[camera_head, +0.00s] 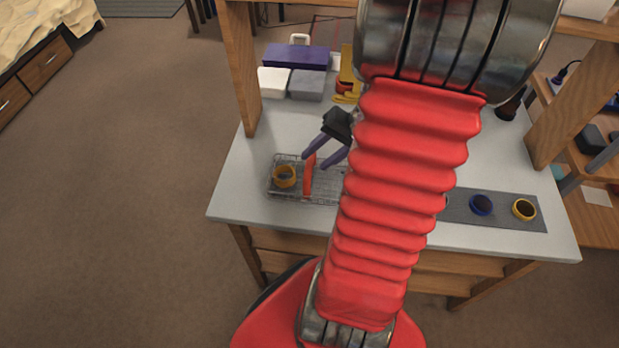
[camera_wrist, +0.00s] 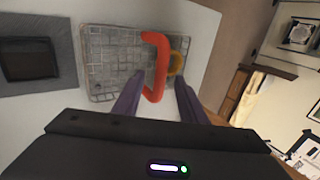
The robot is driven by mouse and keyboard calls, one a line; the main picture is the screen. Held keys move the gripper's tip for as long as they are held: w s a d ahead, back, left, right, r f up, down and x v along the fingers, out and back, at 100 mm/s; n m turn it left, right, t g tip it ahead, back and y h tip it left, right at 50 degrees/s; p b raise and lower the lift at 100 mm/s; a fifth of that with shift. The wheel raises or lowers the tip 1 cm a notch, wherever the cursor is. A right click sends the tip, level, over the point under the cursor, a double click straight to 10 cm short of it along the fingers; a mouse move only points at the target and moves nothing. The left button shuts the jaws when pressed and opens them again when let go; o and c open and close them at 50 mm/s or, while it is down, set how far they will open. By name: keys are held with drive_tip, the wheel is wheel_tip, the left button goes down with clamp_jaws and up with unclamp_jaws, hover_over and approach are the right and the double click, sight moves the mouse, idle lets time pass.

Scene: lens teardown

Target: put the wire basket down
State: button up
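The wire basket (camera_head: 325,184) stands on the light grey table, and a yellow ring (camera_head: 284,176) sits in its left end. Its red handle (camera_head: 309,176) rises across it. My gripper (camera_head: 322,157) has two purple fingers spread apart over the basket. In the wrist view the basket (camera_wrist: 108,62) lies beyond the fingertips, with the red handle (camera_wrist: 157,68) reaching into the gap between the open fingers (camera_wrist: 160,90). Gaps show on both sides of the handle. My red arm hides the basket's right end in the head view.
A grey mat (camera_head: 460,210) at the right bears a blue ring (camera_head: 481,205) and a yellow ring (camera_head: 524,210). A purple box (camera_head: 295,55), a white block (camera_head: 273,82) and a grey block (camera_head: 307,85) stand at the back. Wooden posts (camera_head: 243,70) flank the table.

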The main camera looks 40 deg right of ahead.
sight(312, 163)
drive_tip(key=shift+x, duration=2.3)
drive_tip(key=shift+a, duration=0.15)
drive_tip(key=shift+c, duration=0.5)
clamp_jaws()
